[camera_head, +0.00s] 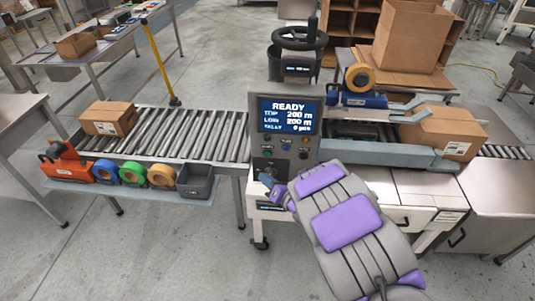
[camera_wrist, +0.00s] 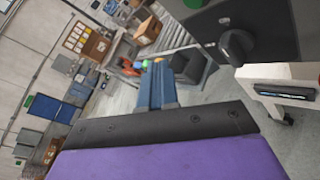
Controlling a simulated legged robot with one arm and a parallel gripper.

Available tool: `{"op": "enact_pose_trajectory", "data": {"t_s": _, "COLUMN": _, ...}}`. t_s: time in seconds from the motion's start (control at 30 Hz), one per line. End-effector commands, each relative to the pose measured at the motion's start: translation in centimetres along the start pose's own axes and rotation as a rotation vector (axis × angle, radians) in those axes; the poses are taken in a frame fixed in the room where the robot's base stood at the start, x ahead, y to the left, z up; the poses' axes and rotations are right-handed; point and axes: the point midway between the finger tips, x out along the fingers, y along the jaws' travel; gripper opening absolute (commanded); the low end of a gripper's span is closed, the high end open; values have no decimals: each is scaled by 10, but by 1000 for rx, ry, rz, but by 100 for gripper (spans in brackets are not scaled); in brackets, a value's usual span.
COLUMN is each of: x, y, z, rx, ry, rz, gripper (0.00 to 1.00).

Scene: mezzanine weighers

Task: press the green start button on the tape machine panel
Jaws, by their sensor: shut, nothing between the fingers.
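The tape machine panel (camera_head: 257,150) is a grey upright box with a lit screen (camera_head: 290,114) reading READY. A small green button (camera_head: 268,153) sits at its lower left, below the screen. In the wrist view, the green button (camera_wrist: 192,3) is cut by the top edge, above a black knob (camera_wrist: 237,46) on the panel. My gripper (camera_head: 267,179) is shut and empty, near the panel's lower left and below the green button in the head view. Its blue fingers (camera_wrist: 157,86) also show in the wrist view. They appear apart from the button; the exact gap is unclear.
A roller conveyor (camera_head: 200,145) runs left of the panel, with a carton (camera_head: 108,117) on it. A shelf holds a red tape dispenser (camera_head: 68,168), tape rolls and a dark bin (camera_head: 197,181). A black handwheel (camera_head: 300,37) tops the machine; another carton (camera_head: 440,130) is right.

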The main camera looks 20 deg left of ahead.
Motion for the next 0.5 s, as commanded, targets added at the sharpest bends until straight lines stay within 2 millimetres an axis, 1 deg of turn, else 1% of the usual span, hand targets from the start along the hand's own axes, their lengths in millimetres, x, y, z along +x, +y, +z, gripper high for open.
{"op": "enact_pose_trajectory", "data": {"t_s": 0.1, "x": 10, "y": -7, "z": 12, "rx": 1, "ry": -5, "rz": 2, "gripper": 0}}
{"op": "enact_pose_trajectory", "data": {"t_s": 0.3, "x": 25, "y": -22, "z": 27, "rx": 2, "ry": -6, "rz": 1, "gripper": 0}}
{"op": "enact_pose_trajectory", "data": {"t_s": 0.4, "x": 32, "y": -30, "z": 29, "rx": 0, "ry": -6, "rz": 2, "gripper": 0}}
{"op": "enact_pose_trajectory", "data": {"t_s": 0.5, "x": 39, "y": -33, "z": 33, "rx": -3, "ry": -4, "rz": 2, "gripper": 0}}
